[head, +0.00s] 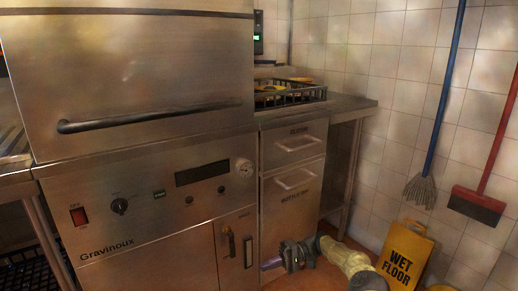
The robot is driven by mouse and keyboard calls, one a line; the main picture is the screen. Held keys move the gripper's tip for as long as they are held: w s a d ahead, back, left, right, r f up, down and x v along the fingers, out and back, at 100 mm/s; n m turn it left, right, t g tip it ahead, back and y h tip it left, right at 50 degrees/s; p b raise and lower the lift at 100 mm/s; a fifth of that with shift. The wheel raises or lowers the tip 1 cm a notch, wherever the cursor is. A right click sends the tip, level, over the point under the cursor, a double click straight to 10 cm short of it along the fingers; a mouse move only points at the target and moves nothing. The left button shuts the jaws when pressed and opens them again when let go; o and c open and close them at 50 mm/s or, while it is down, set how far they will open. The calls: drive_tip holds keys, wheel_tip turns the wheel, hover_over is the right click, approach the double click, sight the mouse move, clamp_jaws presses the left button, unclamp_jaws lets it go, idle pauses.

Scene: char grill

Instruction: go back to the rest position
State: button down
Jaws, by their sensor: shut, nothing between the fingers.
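My gripper (270,264) is low in the head view, in front of the steel cabinet with the two drawers (292,180). Its fingers point left, and it is shut with nothing held. My pale yellow arm comes in from the bottom right and reaches left to the gripper. The gripper's tips are dark and small, and I cannot tell how close they are to the cabinet front.
The steel char grill (130,80) with a dark bar handle fills the left. A dark crate (290,98) stands on the counter. A yellow wet floor sign (405,257), a mop (421,188) and a red-handled broom (478,203) are by the tiled wall at right.

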drive_tip(key=s+a+r+t+h+p, duration=0.1)
drive_tip(key=s+a+r+h+p, duration=0.2)
drive_tip(key=s+a+r+h, duration=0.35)
drive_tip(key=s+d+r+m+t+h+p, duration=0.25)
drive_tip(key=s+d+r+t+h, duration=0.2)
drive_tip(key=s+d+r, duration=0.55)
drive_tip(key=s+d+r+m+t+h+p, duration=0.1)
drive_tip(key=s+d+r+t+h+p, duration=0.3)
drive_tip(key=s+d, duration=0.75)
wheel_tip(320, 180, up, 37)
drive_tip(key=s+a+p, duration=0.2)
drive_tip(key=p, duration=3.5)
drive_tip(key=shift+s+a+g+h+p, duration=0.25)
drive_tip(key=shift+a+g+h+p, duration=0.05)
drive_tip(key=shift+a+g+p, duration=0.1)
